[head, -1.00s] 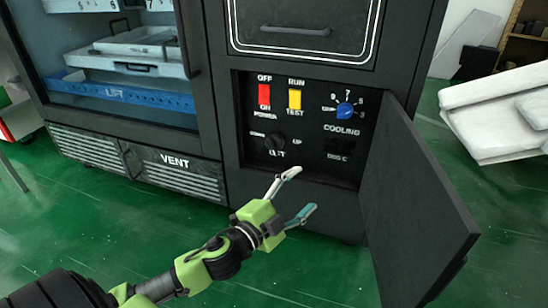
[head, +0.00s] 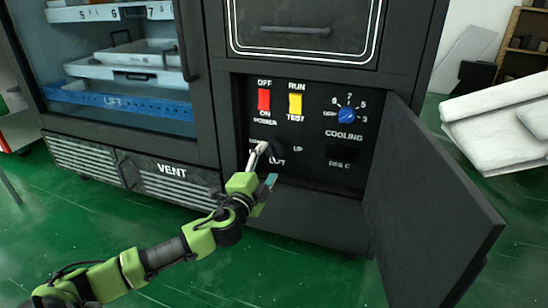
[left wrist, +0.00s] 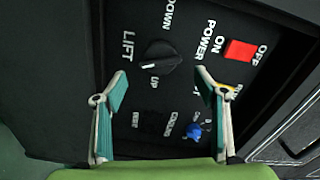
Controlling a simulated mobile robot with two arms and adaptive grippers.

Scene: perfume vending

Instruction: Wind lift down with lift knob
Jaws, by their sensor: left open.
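The black lift knob (left wrist: 160,57) sits on the dark control panel between the DOWN and UP labels. Its ridge lies roughly crosswise in the left wrist view, pointing between the two labels. In the head view the knob (head: 275,150) is partly hidden by my left gripper (head: 265,166). My left gripper (left wrist: 161,78) is open, its fingers spread on either side below the knob in the left wrist view. No contact with the knob shows. The blue lift (head: 125,107) is low behind the glass of the machine. My right gripper is not in view.
The panel has a red power switch (head: 264,100), a yellow run/test switch (head: 295,104) and a blue cooling dial (head: 348,115). The panel's open door (head: 430,195) stands out to the right of the recess. Green floor is clear in front.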

